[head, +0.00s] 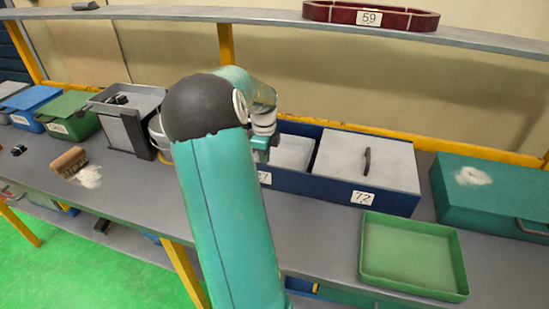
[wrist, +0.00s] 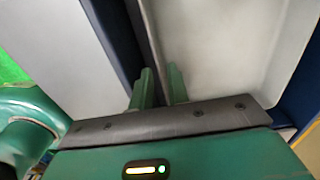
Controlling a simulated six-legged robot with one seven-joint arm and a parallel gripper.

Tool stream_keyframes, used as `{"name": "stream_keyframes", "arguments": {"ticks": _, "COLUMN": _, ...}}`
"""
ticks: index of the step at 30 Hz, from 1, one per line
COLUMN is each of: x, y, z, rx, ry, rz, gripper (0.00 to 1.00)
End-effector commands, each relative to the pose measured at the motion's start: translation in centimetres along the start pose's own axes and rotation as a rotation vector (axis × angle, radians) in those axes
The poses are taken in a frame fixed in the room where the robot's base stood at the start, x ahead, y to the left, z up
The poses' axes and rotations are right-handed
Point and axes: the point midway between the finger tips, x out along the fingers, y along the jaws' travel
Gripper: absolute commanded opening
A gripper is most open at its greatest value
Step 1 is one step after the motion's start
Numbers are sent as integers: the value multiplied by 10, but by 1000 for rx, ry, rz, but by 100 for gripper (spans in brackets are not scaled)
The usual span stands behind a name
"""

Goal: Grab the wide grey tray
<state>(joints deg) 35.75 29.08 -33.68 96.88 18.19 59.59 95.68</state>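A wide grey tray (head: 292,152) sits inside the blue box, above the label 71. My arm partly hides its left side in the head view. The wrist view shows its pale inside (wrist: 215,45) and its near wall. My gripper (wrist: 161,78) has its two green fingers on either side of that wall, close together, and looks shut on it. In the head view my gripper (head: 262,148) is at the tray's left part; its fingertips are hard to see there.
The blue box (head: 320,188) also holds a grey lid with a dark handle (head: 366,160), above label 72. A green tray (head: 412,255) and a teal case (head: 490,195) stand to the right. A brush (head: 68,162) lies left. A shelf (head: 280,16) runs above.

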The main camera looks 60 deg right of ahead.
Motion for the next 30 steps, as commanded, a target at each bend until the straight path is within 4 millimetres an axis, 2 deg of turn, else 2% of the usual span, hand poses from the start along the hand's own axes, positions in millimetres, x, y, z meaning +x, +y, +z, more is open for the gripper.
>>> {"name": "stream_keyframes", "arguments": {"ticks": 6, "x": 34, "y": 1, "z": -3, "rx": 0, "ry": 1, "rz": 2, "gripper": 17}}
{"name": "stream_keyframes", "arguments": {"ticks": 9, "x": 41, "y": 1, "z": -3, "rx": -1, "ry": 0, "rz": 1, "gripper": 17}}
{"name": "stream_keyframes", "arguments": {"ticks": 16, "x": 43, "y": 1, "z": -3, "rx": -1, "ry": 0, "rz": 0, "gripper": 17}}
{"name": "stream_keyframes", "arguments": {"ticks": 18, "x": 42, "y": 1, "z": -3, "rx": -1, "ry": 0, "rz": 0, "gripper": 3}}
{"name": "stream_keyframes", "arguments": {"ticks": 19, "x": 42, "y": 1, "z": -3, "rx": -1, "ry": 0, "rz": 0, "gripper": 0}}
{"name": "stream_keyframes", "arguments": {"ticks": 30, "x": 42, "y": 1, "z": -3, "rx": -1, "ry": -1, "rz": 0, "gripper": 0}}
